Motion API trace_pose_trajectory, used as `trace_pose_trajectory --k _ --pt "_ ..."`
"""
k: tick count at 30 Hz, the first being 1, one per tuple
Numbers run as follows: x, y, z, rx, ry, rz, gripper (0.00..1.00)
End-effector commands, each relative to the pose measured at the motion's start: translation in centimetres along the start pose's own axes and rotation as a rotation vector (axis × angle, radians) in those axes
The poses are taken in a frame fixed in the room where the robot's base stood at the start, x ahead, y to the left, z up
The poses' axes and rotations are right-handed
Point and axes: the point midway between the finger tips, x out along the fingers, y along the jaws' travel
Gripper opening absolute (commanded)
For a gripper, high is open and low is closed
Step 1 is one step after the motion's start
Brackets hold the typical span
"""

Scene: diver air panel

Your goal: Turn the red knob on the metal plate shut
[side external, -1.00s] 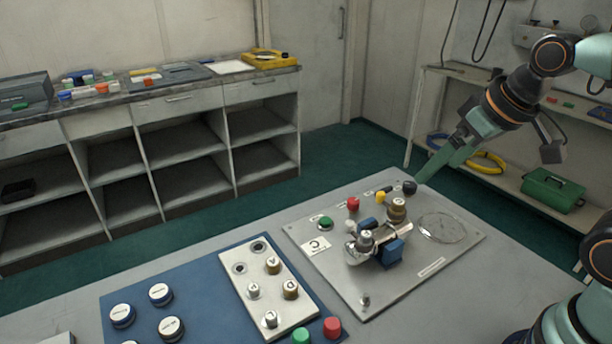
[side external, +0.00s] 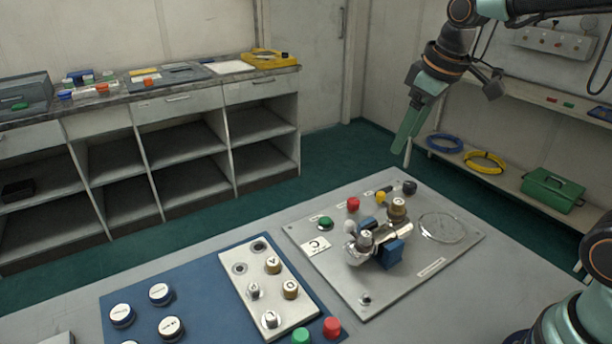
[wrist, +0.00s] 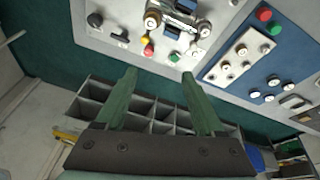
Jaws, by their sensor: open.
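The red knob (side external: 353,204) stands near the far edge of the grey metal plate (side external: 328,268), between a green button (side external: 325,222) and a yellow knob (side external: 380,197). The red knob also shows in the wrist view (wrist: 149,50), at the plate's edge. My gripper (side external: 403,143) is raised in the air beyond the plate's far side, pointing down and apart from everything. In the wrist view my gripper (wrist: 158,75) has its two green fingers spread wide with nothing between them. The red knob lies beyond the fingertips there.
A black knob (side external: 409,187) sits at the plate's far corner. A metal valve body with a blue block (side external: 390,253) and brown knobs rises mid-plate. A blue panel (side external: 208,288) with knobs lies to the left. Shelves with hoses stand behind right.

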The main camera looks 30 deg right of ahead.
Motion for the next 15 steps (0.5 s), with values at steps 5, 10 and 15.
trace_pose_trajectory --k 5,10,15 --pt "2.9 1.6 -3.5 -0.136 -0.082 -0.032 0.70" --pt "6.4 2.9 -6.1 -0.264 -0.151 -0.071 0.70" --pt "10.7 3.9 -8.0 -0.388 -0.210 -0.117 0.70"
